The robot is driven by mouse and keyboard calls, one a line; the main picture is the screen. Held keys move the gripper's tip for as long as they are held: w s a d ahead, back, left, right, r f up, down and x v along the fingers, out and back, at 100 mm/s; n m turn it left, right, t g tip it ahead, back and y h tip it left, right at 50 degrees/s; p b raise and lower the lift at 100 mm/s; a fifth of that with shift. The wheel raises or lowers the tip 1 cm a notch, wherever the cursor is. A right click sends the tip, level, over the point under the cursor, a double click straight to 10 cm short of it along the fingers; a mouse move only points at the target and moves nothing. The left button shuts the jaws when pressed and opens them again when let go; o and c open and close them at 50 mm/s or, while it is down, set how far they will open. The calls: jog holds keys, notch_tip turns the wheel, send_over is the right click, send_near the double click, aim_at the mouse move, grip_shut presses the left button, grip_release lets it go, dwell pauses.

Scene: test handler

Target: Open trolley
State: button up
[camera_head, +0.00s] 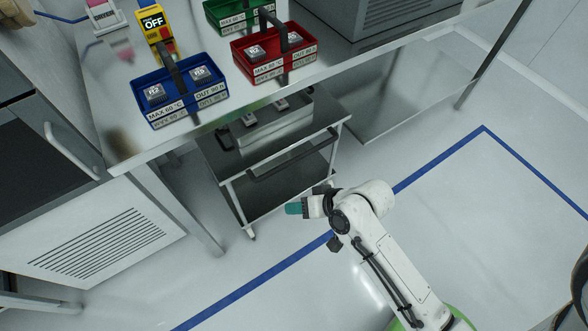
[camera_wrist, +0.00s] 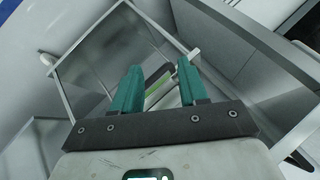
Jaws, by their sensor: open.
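The trolley (camera_head: 282,188) stands under the steel table in the head view, with a pale metal frame, dark panels and casters. A dark handle bar (camera_head: 290,157) runs across its front. Items sit on its upper level, partly hidden by the table edge. My gripper (camera_head: 293,208), with teal fingers, is in front of the trolley's lower right part, below the handle bar. In the wrist view, my gripper (camera_wrist: 160,80) is open, with two teal fingers apart. The trolley's frame and dark surface (camera_wrist: 108,46) lie beyond them. I cannot tell whether the fingers touch anything.
The steel table (camera_head: 180,140) overhangs the trolley. It carries a blue crate (camera_head: 187,108), a red crate (camera_head: 275,68), a green crate (camera_head: 240,24) and a yellow OFF device (camera_head: 153,24). A grey cabinet (camera_head: 105,248) stands left. Floor to the right is clear, with blue tape (camera_head: 440,158).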

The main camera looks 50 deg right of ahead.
jog(key=w+d+f+m+t+h+b, duration=0.2)
jog(key=w+d+f+m+t+b, duration=0.2)
jog(key=d+f+m, duration=0.15)
jog(key=m+t+h+b, duration=0.3)
jog(key=m+h+b, duration=0.15)
jog(key=m, duration=0.45)
send_near(299, 158)
jog(key=f, duration=0.1)
jog(key=shift+h, duration=0.25)
jog(key=x, duration=1)
jog(key=shift+w, duration=0.3)
grip_shut()
